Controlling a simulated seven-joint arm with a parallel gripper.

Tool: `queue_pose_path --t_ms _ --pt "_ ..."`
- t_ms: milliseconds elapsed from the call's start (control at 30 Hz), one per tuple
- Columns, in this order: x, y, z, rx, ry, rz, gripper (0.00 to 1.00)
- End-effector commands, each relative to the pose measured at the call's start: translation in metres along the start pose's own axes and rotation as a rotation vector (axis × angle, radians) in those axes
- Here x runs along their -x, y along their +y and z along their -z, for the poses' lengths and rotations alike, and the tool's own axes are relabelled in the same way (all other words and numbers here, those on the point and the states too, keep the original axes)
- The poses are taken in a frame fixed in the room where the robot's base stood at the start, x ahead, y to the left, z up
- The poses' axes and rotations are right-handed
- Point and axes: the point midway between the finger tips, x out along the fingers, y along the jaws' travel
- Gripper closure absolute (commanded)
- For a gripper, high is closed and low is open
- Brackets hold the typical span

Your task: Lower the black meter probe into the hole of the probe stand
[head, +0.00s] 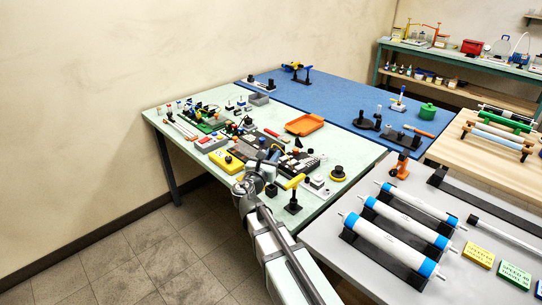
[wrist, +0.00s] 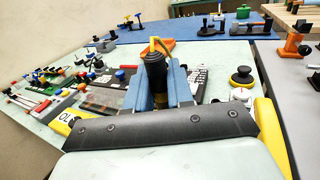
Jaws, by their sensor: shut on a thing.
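My gripper (wrist: 156,92) reaches over the pale green bench and is shut on the black meter probe (wrist: 155,66), which stands roughly upright between the blue-grey fingers in the wrist view. A yellow-orange strip shows at the probe's top. In the head view my gripper (head: 270,157) is small, and the probe in it is hard to make out. The probe's lower end is hidden by the fingers and the dark pad of my wrist. I cannot pick out the probe stand or its hole for certain; it may be hidden behind my gripper.
A yellow meter (head: 225,161) lies left of my gripper. An orange tray (head: 305,125) lies beyond it. A yellow-and-black button (head: 337,173) and a black stand (head: 293,207) with a yellow top are to the right. Small parts crowd the bench's left side.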

Motion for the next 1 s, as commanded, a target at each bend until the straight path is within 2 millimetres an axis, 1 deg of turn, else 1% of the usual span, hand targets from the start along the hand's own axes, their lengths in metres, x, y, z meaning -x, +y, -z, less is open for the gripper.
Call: queue_pose_path --t_ms 167,333,800,1000 --pt "0.0 0.0 0.001 0.0 0.0 0.002 1.0" --pt "0.0 0.0 0.007 0.0 0.0 0.002 1.0" --pt "0.001 0.0 0.043 0.001 0.001 0.002 1.0" --pt "0.002 0.0 0.053 0.0 0.0 0.002 1.0"
